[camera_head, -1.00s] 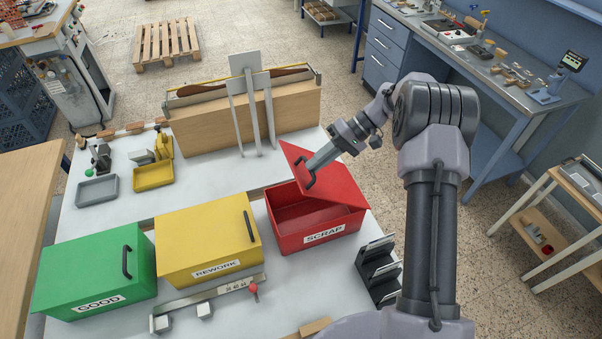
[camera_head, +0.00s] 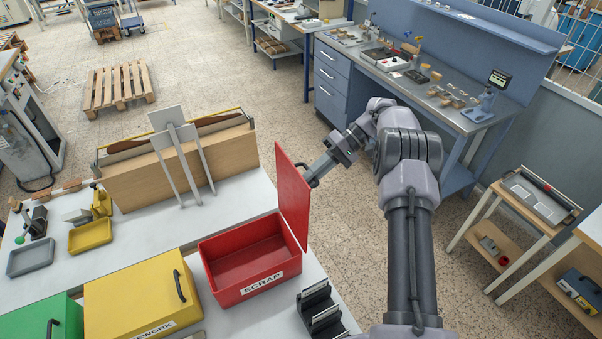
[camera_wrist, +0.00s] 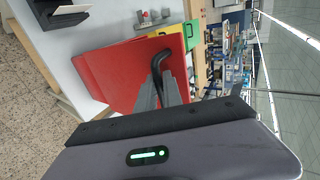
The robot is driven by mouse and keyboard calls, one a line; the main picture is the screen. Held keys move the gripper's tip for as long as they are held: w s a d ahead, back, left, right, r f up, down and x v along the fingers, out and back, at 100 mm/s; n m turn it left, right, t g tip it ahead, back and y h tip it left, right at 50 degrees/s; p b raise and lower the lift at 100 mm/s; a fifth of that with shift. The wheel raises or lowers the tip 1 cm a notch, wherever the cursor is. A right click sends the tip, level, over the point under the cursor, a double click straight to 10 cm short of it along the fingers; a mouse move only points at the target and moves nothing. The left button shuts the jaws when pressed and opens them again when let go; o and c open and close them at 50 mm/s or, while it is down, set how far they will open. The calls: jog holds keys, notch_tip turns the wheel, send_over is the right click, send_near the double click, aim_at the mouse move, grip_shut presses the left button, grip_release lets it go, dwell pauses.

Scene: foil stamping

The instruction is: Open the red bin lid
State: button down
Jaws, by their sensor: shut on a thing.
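The red bin (camera_head: 226,285) labelled SCRAP stands on the white table, and its inside shows empty. Its red lid (camera_head: 293,200) stands about upright at the bin's right side. My gripper (camera_head: 312,181) is on the far right side of the lid, shut on the lid's dark handle. In the wrist view the lid (camera_wrist: 115,72) fills the middle, and the gripper's fingers (camera_wrist: 165,88) are at the black handle (camera_wrist: 157,66). The fingertips are partly hidden behind the lid in the head view.
A yellow bin (camera_head: 130,290) and a green bin (camera_head: 35,320), both with lids shut, stand left of the red bin. A black rack (camera_head: 320,310) stands close at its front right. A wooden box (camera_head: 150,180) with grey bars is behind. Open floor lies right of the table.

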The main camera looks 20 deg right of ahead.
jog(key=shift+w+d+f, duration=0.1)
jog(key=shift+d+f, duration=0.15)
jog(key=shift+d, duration=0.2)
jog(key=shift+w+d+f, duration=0.1)
jog(key=shift+d+f, duration=0.1)
jog(key=shift+d, duration=0.25)
jog(key=c, duration=1.5)
grip_release()
jog(key=shift+c, duration=0.2)
jog(key=shift+o, duration=0.3)
jog(key=shift+w+a+p, duration=0.1)
jog(key=shift+w+p, duration=0.15)
jog(key=shift+p, duration=0.05)
jog(key=shift+r, duration=0.1)
jog(key=shift+s+r, duration=0.1)
